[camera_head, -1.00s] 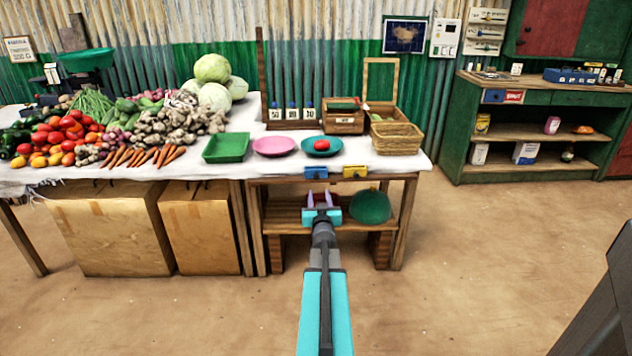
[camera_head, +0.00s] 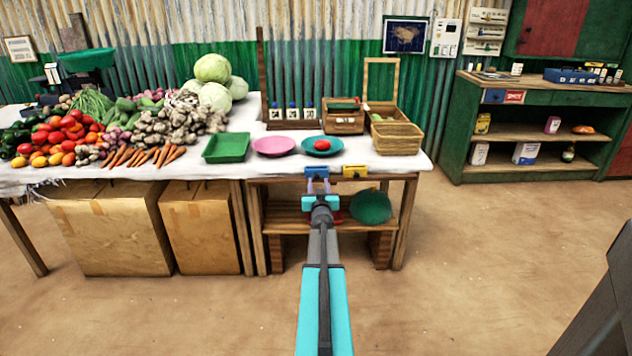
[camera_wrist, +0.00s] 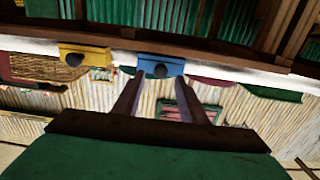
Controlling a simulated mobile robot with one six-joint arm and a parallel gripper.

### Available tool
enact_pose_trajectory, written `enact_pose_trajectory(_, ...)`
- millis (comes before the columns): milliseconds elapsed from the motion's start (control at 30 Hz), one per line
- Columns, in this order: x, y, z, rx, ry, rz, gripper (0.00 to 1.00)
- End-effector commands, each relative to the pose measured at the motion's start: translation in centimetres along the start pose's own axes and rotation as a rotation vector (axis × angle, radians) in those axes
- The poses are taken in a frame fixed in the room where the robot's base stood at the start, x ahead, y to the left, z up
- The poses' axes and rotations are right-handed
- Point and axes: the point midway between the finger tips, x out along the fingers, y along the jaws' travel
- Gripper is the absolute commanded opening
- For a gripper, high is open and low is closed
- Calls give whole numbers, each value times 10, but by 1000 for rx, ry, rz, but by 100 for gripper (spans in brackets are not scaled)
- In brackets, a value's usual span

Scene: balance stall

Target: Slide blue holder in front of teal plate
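The blue holder (camera_head: 316,171) hangs at the table's front edge, slightly left of and below the teal plate (camera_head: 322,153). The plate carries a red tomato (camera_head: 322,145). My gripper (camera_head: 319,185) is just below the blue holder in the head view, with its two fingers apart and nothing between them that I can make out. In the wrist view the blue holder (camera_wrist: 174,67) with its dark round knob (camera_wrist: 160,71) lies beyond the open fingertips (camera_wrist: 160,80), the knob lined up between them. Whether the fingers touch the holder cannot be told.
A yellow holder (camera_head: 355,172) hangs close to the right of the blue one. A pink plate (camera_head: 273,146) and green tray (camera_head: 226,147) stand to the left, a wicker basket (camera_head: 397,139) to the right. A lower shelf with a dark green melon (camera_head: 371,207) is below.

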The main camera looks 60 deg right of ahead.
Motion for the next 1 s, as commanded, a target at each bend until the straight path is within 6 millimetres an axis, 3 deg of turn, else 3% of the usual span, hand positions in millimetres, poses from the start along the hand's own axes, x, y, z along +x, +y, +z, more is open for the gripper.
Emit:
enact_pose_trajectory(433,36,0,1,0,-1,0,38)
enact_pose_trajectory(933,42,0,0,0,-1,0,38)
enact_pose_trajectory(1000,42,0,0,0,-1,0,26)
